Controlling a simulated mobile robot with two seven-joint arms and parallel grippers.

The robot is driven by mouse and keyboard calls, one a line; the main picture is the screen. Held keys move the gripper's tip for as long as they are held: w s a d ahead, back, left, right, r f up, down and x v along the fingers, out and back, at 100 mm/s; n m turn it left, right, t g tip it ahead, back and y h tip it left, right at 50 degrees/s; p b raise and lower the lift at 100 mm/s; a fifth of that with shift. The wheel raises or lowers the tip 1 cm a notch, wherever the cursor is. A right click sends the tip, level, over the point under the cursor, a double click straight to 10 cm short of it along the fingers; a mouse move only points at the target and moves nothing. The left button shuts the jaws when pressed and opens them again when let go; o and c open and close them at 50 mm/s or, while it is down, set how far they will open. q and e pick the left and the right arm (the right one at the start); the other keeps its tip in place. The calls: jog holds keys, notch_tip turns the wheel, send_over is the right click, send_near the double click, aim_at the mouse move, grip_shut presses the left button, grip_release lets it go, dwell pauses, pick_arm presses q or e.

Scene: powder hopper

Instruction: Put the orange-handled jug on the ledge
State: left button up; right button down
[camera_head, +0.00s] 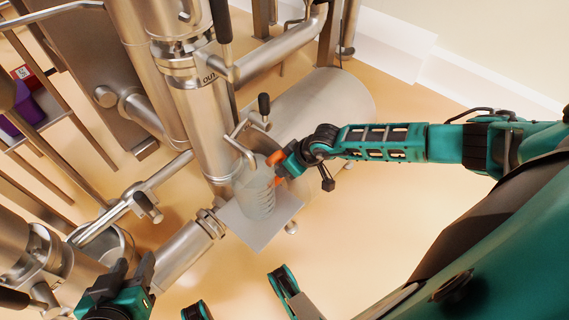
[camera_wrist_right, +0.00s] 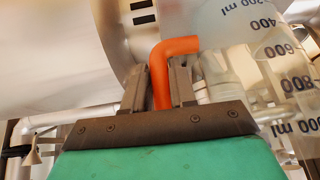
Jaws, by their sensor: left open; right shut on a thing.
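The clear jug (camera_head: 258,198) stands upright at the grey ledge (camera_head: 262,232), below a steel pipe outlet. Its base overlaps the plate, but I cannot tell whether it touches. My right gripper (camera_head: 281,167) is shut on its orange handle (camera_head: 276,157). In the right wrist view, the orange handle (camera_wrist_right: 164,75) runs between the two fingers, and the jug (camera_wrist_right: 240,30) with its ml markings is at the right. My left gripper (camera_head: 133,270) is open and empty at the lower left, away from the jug.
A vertical steel pipe marked "OUT" (camera_head: 192,100) rises behind the jug, with a black-handled valve (camera_head: 264,105) close above it. A large horizontal cylinder (camera_head: 315,105) lies behind. Pipes and a steel pot (camera_head: 103,240) crowd the left. Open floor (camera_head: 370,220) lies right of the ledge.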

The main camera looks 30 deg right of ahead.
jog(key=c, duration=0.9)
grip_release()
jog(key=shift+f, duration=0.15)
